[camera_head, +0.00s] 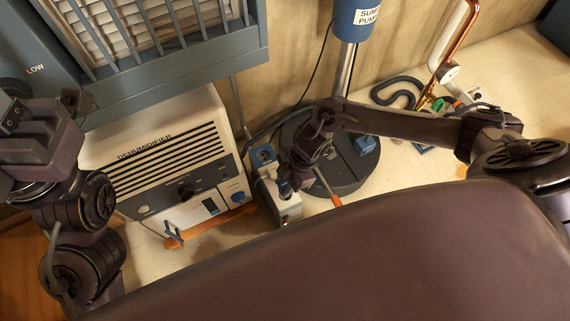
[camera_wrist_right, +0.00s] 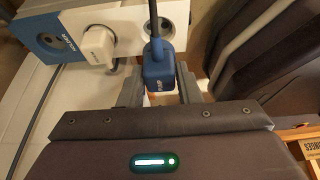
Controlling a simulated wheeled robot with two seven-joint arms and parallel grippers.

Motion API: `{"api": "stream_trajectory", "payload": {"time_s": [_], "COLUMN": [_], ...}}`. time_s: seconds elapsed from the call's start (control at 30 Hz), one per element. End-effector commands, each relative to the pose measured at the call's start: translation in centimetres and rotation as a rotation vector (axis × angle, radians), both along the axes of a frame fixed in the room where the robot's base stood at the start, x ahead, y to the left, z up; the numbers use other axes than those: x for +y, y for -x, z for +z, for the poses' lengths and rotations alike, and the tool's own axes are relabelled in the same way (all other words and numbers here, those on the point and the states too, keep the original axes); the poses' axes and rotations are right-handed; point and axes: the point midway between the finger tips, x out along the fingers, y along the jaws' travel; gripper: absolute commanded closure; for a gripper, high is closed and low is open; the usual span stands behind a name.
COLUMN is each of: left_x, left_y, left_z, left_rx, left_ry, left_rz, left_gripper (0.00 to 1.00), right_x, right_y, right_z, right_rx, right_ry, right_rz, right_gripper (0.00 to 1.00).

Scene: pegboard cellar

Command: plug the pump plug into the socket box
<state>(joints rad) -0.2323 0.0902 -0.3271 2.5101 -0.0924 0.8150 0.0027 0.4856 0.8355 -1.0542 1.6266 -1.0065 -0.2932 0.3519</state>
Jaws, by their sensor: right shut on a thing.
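The blue pump plug (camera_wrist_right: 158,66), with its dark cable running up, is between the fingers of my right gripper (camera_wrist_right: 159,86) in the right wrist view. The gripper is shut on it. The plug overlaps the white socket box (camera_wrist_right: 130,22); whether it touches the box cannot be told. A white plug (camera_wrist_right: 97,45) sits in the box beside its blue end. In the head view my right gripper (camera_head: 290,185) is over the socket box (camera_head: 286,208) and hides much of it and the pump plug. My left gripper (camera_head: 42,130) is at the left, its jaw state unclear.
The dehumidifier (camera_head: 165,150) stands left of the socket box. The blue sump pump (camera_head: 358,20) rises on a pole from a round black base (camera_head: 355,178) at the right. An orange-handled tool (camera_head: 328,187) lies near the box. A copper pipe (camera_head: 452,45) stands farther right.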

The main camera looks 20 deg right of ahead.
Motion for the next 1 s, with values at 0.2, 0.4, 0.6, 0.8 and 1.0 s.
{"api": "stream_trajectory", "payload": {"time_s": [0.2,0.4,0.6,0.8,1.0], "left_x": [0.00,0.00,-0.01,-0.01,-0.01], "left_y": [0.00,0.00,0.00,0.00,0.00], "left_z": [-0.04,0.04,0.54,0.60,0.58], "left_rx": [0.000,0.000,0.000,0.000,0.000], "left_ry": [0.000,0.000,0.000,0.000,0.000], "left_rz": [0.000,0.000,0.000,0.000,0.000], "left_gripper": [0.64,0.64,0.64,0.64,0.64], "right_x": [-0.01,-0.02,-0.03,-0.05,-0.04], "right_y": [-0.01,0.00,-0.01,-0.03,-0.01], "right_z": [-0.03,0.00,0.11,-0.02,-0.03], "right_rx": [0.000,0.000,0.000,-0.001,-0.001], "right_ry": [0.000,0.000,0.000,0.000,0.000], "right_rz": [0.000,0.000,0.000,0.000,0.000], "right_gripper": [0.97,1.00,1.00,1.00,1.00]}}
